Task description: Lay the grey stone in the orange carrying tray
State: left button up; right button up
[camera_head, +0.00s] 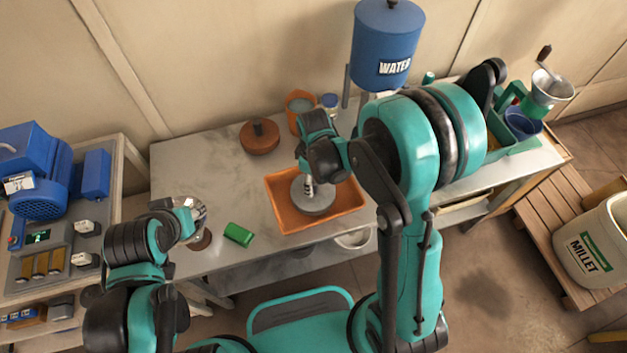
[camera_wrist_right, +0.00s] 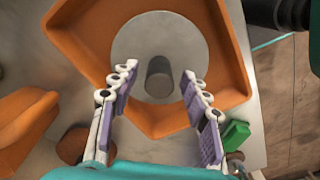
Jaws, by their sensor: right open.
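The grey stone (camera_head: 318,205) is a round disc with a short upright knob. It lies flat inside the orange carrying tray (camera_head: 278,213) on the table. In the right wrist view the stone (camera_wrist_right: 137,48) rests within the walls of the tray (camera_wrist_right: 224,84). My right gripper (camera_head: 309,185) is over the stone; in its wrist view the open fingers (camera_wrist_right: 157,76) stand on either side of the knob, with gaps showing. My left gripper (camera_head: 188,210) is over the table's left front part; its fingers are too small to read.
A brown round weight with a knob (camera_head: 259,137) and an orange container (camera_head: 299,112) stand behind the tray. A green block (camera_head: 239,234) lies near the front edge. The blue water tank (camera_head: 388,45) rises behind. The table's left back is clear.

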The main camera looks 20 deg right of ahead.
notch_tip(320, 180, up, 12)
jog(key=p, duration=0.4)
jog(key=s+d+r+m+t, duration=0.4)
jog(key=s+r+m+t, duration=0.3)
jog(key=s+r+m, duration=0.3)
jog(key=shift+s+d, duration=0.15)
jog(key=shift+d, duration=0.2)
notch_tip(320, 180, down, 3)
jog(key=b, duration=0.2)
jog(key=shift+b, duration=0.35)
